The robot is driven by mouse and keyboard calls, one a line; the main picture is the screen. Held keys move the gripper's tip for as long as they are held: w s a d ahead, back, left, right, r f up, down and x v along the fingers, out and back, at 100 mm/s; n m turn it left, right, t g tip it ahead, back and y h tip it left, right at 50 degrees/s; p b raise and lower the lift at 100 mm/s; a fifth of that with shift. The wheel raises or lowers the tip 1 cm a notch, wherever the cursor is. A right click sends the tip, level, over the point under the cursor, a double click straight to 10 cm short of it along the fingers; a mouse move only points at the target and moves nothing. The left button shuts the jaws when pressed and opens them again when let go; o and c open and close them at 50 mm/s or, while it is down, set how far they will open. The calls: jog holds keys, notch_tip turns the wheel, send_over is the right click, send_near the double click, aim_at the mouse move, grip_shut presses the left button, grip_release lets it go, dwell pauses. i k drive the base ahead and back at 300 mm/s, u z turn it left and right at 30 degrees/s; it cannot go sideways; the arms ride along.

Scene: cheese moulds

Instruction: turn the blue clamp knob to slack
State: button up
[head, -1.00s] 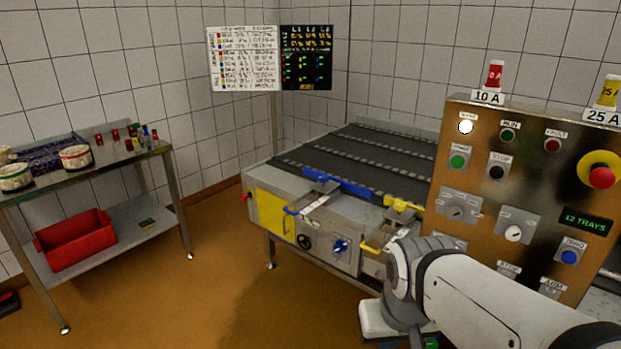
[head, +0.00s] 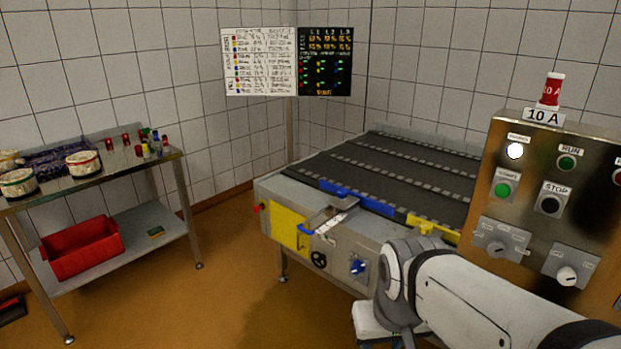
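The blue clamp knob (head: 358,268) is on the front face of the conveyor unit, low and to the right, just left of my arm. Its pointer direction is too small to read. A black handwheel (head: 319,260) sits to its left on the same face. A blue-ended lever and slide (head: 329,222) lie above, in front of the blue guide bar (head: 356,197). My white and grey arm reaches in from the lower right. Its gripper cannot be made out, so its state is hidden.
The control panel (head: 512,262) stands close on the right with lamps, buttons and selector knobs. A steel table (head: 110,180) with moulds, coloured small pieces and a red bin (head: 80,246) below stands left. Open brown floor (head: 215,290) lies between table and conveyor.

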aim_at(342, 194)
jog(key=u, duration=0.15)
jog(key=i, duration=1.7)
jog(key=z, duration=0.5)
jog(key=k, duration=0.8)
jog(key=z, duration=0.1)
jog(key=i, duration=0.9)
jog(key=u, duration=0.05)
